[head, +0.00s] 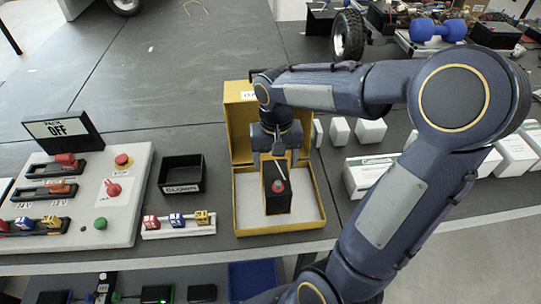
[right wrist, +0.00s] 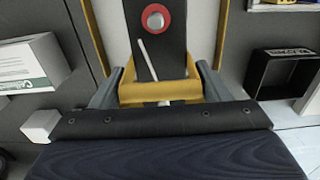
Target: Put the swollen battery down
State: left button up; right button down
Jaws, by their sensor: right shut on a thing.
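The swollen battery (head: 278,196) is a black block with a red-ringed grey spot and a short white lead on top. My left gripper is out of view.
The box's raised lid (head: 238,125) stands behind the gripper. Left of the box are a black tray (head: 181,175), a white rack of small coloured blocks (head: 178,224) and a switch panel (head: 120,195) with an "OFF" sign (head: 62,130). White boxes (head: 370,175) stand to the right.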

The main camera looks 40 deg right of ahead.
aim_at(276, 171)
jog(key=shift+d+f, duration=0.15)
jog(key=shift+f, duration=1.4)
jog(key=shift+f+b, duration=0.2)
jog(key=shift+b, duration=0.1)
jog(key=shift+c, duration=0.9)
grip_release()
notch_tip(276, 171, up, 12)
jog(key=shift+f+p, duration=0.25)
jog(key=shift+p, duration=0.4)
jog(key=shift+s+r, duration=0.15)
jog(key=shift+r, duration=0.15)
jog(key=s+a+f+n+t+y, duration=0.3)
jog(key=s+a, duration=0.6)
jog(key=s, duration=0.4)
jog(key=f+n+t, duration=0.1)
jog(key=t, duration=0.1)
jog(key=shift+a+f+t+y, duration=0.15)
jog(key=shift+a+t+y, duration=0.15)
jog(key=shift+y, duration=0.1)
